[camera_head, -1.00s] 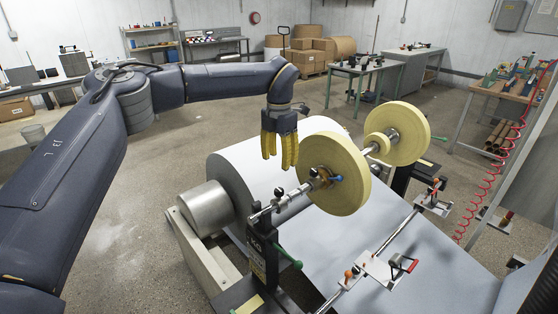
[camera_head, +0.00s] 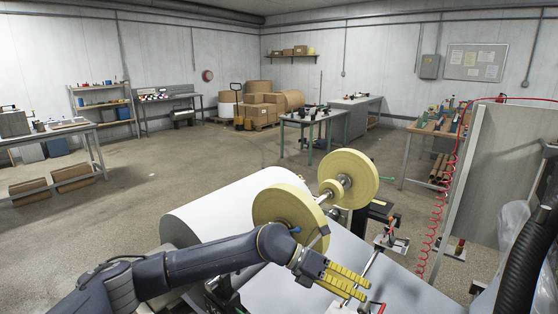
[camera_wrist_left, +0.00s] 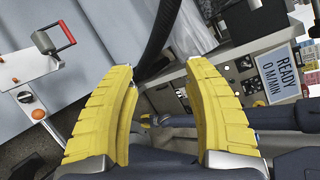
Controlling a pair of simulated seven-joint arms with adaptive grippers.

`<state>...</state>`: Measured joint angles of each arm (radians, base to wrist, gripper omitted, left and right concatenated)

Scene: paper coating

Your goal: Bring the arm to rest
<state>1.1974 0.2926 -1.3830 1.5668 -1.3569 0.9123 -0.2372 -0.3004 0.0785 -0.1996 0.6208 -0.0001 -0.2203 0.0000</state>
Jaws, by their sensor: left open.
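My left gripper (camera_head: 346,281), with yellow ribbed fingers, is at the lower middle of the head view, over the front part of the paper machine. Its dark arm reaches in from the lower left. In the left wrist view its two fingers (camera_wrist_left: 168,112) stand wide apart with nothing between them. Behind them are a control panel with a sign reading READY (camera_wrist_left: 284,74) and a dark hose (camera_wrist_left: 160,38).
A red-handled clamp (camera_wrist_left: 66,34) shows at the left of the wrist view. A red coiled hose (camera_head: 432,225) hangs at the right. Open floor lies at the left.

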